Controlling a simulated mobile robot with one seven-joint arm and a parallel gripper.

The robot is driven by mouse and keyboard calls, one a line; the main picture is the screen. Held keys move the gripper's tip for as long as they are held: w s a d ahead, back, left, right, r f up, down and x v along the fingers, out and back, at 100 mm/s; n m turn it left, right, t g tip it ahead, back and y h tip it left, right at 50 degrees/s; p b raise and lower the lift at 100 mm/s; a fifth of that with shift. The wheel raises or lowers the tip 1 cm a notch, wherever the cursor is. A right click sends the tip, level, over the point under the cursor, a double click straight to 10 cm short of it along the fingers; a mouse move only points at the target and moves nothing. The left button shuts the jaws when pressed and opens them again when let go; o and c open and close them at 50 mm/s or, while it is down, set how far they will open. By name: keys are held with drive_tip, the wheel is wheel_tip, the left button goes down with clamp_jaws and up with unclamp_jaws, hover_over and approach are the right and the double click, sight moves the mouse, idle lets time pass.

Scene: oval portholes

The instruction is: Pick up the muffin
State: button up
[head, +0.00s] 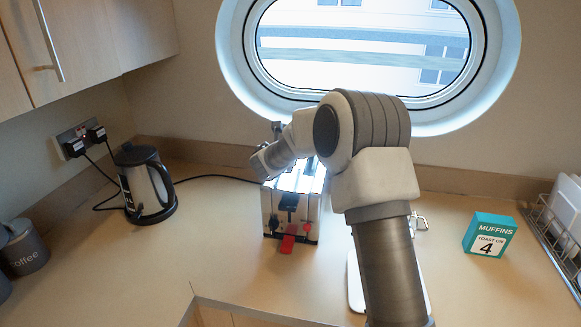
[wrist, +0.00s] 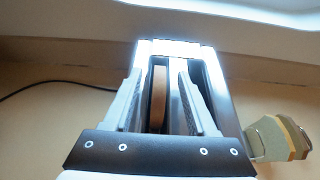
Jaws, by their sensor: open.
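The muffin (wrist: 158,98) shows in the wrist view as a brown edge standing upright in a slot of the toaster. The shiny toaster (head: 269,205) stands on the counter below the window, with a black lever and a red lever on its front. Its top also shows in the wrist view (wrist: 217,90), with a second, dark slot to the right. My gripper (wrist: 160,72) is open, one finger on each side of the muffin, with a visible gap on both sides. The muffin is not visible in the head view, and my fingers are hard to make out there.
A teal muffin box (head: 489,235) stands at the right, near a dish rack (head: 548,232). A kettle (head: 145,185) and a coffee canister (head: 24,248) stand left. A small rack with pale slices (wrist: 277,138) is right of the toaster. Counter between kettle and toaster is mostly clear.

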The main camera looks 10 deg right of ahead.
drive_tip(key=shift+p+x, duration=0.3)
drive_tip(key=shift+x, duration=1.35)
drive_tip(key=shift+f, duration=0.1)
clamp_jaws()
